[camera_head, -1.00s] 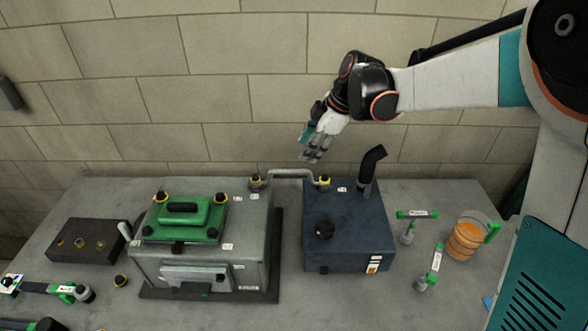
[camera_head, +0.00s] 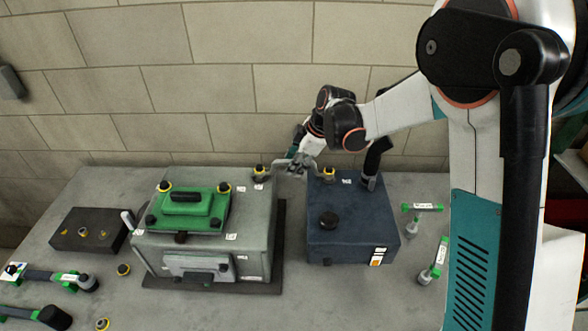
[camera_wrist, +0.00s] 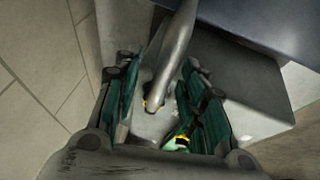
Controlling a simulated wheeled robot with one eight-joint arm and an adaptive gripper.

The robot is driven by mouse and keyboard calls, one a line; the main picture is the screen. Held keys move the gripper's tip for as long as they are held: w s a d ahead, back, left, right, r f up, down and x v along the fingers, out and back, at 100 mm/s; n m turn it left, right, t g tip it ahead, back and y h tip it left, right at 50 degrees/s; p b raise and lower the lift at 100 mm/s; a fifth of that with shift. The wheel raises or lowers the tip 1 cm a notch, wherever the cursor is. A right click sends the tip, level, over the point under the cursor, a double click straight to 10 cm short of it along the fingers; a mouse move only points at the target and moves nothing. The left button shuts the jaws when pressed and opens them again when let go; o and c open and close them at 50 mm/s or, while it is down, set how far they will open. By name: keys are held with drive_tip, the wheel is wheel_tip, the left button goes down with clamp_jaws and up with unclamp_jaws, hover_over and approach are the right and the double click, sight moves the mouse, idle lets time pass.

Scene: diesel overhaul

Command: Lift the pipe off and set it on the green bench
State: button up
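The pipe (camera_head: 279,163) is a grey bent tube bridging the grey engine block (camera_head: 260,205) and the dark blue box (camera_head: 352,222), with yellow-ringed black fasteners at its ends. My gripper (camera_head: 296,166) is at the pipe's raised middle and hides part of it. In the wrist view the pipe (camera_wrist: 173,52) runs between the two green-and-black fingers of my gripper (camera_wrist: 160,88). The fingers stand apart, with gaps beside the pipe. I cannot make out a green bench in these views.
A black bent stack (camera_head: 372,165) rises from the blue box just right of my gripper. A green cover (camera_head: 187,212) sits on the engine block. A dark tray (camera_head: 86,233) and green-handled tools lie around. The brick wall (camera_head: 210,90) is close behind.

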drive_tip(key=shift+w+a+f, duration=0.1)
drive_tip(key=shift+f, duration=0.15)
clamp_jaws()
drive_tip(key=shift+r, duration=0.1)
wheel_tip(320, 180, up, 22)
drive_tip(key=p, duration=0.3)
idle(0.7)
